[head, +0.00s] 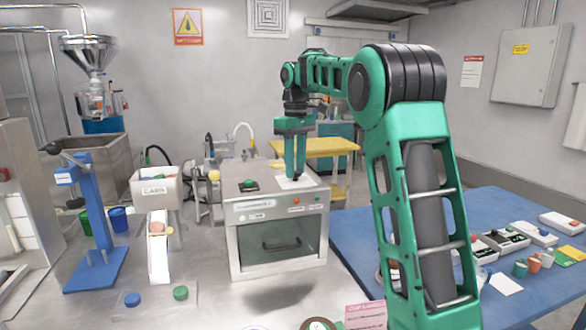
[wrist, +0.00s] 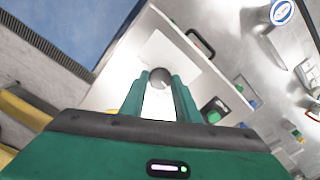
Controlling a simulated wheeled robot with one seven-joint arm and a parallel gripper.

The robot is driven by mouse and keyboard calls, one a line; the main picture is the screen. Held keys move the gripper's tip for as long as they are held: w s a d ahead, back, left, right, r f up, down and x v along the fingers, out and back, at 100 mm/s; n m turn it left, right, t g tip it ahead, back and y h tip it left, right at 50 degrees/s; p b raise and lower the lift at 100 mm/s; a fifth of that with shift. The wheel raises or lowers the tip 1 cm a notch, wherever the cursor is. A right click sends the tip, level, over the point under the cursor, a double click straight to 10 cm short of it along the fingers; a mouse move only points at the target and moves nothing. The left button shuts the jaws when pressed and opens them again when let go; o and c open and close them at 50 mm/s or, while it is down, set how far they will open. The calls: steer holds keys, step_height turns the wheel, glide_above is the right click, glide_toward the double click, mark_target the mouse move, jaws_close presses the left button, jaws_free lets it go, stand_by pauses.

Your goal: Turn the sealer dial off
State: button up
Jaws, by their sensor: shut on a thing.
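The silver box-shaped machine (head: 277,245) with a glass front door stands on the steel counter. My gripper (head: 294,172) points straight down over its top, at the right, above a white plate (head: 297,184). In the wrist view my gripper (wrist: 161,80) has its two green fingers shut on a round grey knob (wrist: 160,73). The fingers mostly hide the knob in the head view. No label shows that it is the sealer dial, and its marks cannot be read. A green-topped control (head: 248,185) sits at the left of the machine's top, apart from my gripper.
A blue lever press (head: 97,225) and a white chute labelled for cans or similar (head: 155,190) stand left of the machine. A blue table (head: 440,225) with small boxes is at the right.

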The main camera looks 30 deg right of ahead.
steer(key=shift+w+n, duration=0.1)
steer(key=shift+n, duration=0.4)
steer(key=o, duration=1)
steer(key=shift+d, duration=0.1)
steer(key=shift+o, duration=0.2)
step_height(320, 180, up, 11)
steer(key=shift+f, duration=0.15)
